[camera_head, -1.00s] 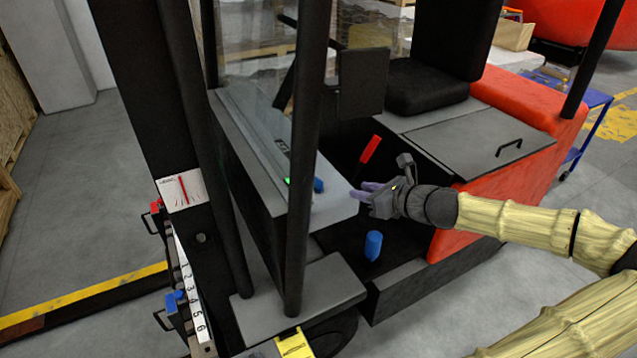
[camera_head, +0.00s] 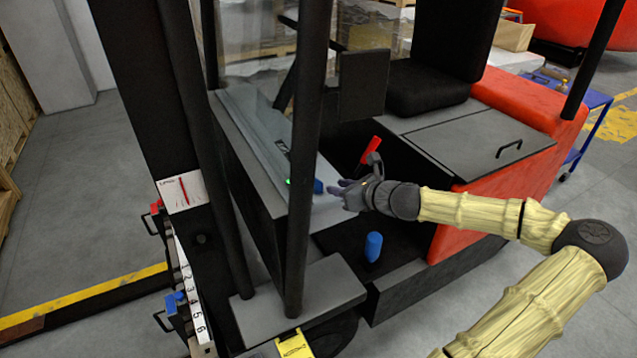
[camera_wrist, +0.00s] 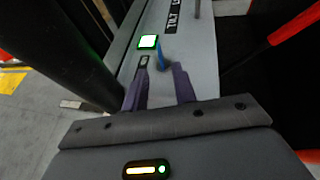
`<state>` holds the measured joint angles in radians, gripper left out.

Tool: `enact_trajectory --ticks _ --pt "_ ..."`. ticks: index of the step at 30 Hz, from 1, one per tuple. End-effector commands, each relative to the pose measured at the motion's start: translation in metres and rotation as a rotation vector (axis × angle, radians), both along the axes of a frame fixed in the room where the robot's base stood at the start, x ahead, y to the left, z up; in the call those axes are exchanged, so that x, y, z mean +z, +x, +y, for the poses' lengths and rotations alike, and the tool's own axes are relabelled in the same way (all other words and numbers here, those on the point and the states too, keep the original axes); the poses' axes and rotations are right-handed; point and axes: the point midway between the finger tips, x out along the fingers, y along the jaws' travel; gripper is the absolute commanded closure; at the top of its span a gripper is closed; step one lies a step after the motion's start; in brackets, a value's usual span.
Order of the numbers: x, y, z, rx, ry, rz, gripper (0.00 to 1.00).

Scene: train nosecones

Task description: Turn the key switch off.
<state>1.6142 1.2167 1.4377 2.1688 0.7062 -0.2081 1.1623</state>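The key switch (camera_wrist: 161,56) has a blue key and stands on the grey dashboard of a forklift. It also shows in the head view as a small blue shape (camera_head: 318,186) beside a green light. In the wrist view a square light (camera_wrist: 148,42) with a lit green rim sits just left of the key. My gripper (camera_wrist: 160,84) has its two purple fingers apart. The blue key lies just beyond the fingertips, roughly in line with the gap between them. In the head view my gripper (camera_head: 334,190) is just right of the key. I cannot tell whether a finger touches the key.
A dark post (camera_head: 305,130) of the forklift stands left of the key. A red lever (camera_head: 368,155) rises behind my gripper. A blue cylinder (camera_head: 373,246) stands on the forklift floor below my arm. The black seat (camera_head: 425,85) is behind.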

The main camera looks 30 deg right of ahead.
Motion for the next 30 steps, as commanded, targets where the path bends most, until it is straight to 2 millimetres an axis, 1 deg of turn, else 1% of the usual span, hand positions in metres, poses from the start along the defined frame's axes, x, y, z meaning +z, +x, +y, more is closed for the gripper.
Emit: enact_trajectory --ticks 1,9,15,19,26,27,29,30 --pt "-0.003 0.008 0.004 0.003 0.004 0.000 0.73" --pt "-0.020 0.049 0.016 0.003 0.001 -0.001 0.73" --pt "-0.031 0.073 0.023 0.001 0.002 0.000 0.73" --pt "-0.035 0.079 0.025 0.001 0.000 0.001 0.73" --pt "-0.035 0.080 0.025 0.000 -0.001 0.001 0.73" --pt "-0.035 0.080 0.025 0.000 -0.001 0.001 0.75" --pt "-0.035 0.080 0.025 0.001 -0.001 0.001 0.86" --pt "-0.035 0.080 0.025 0.001 -0.001 0.001 0.94"
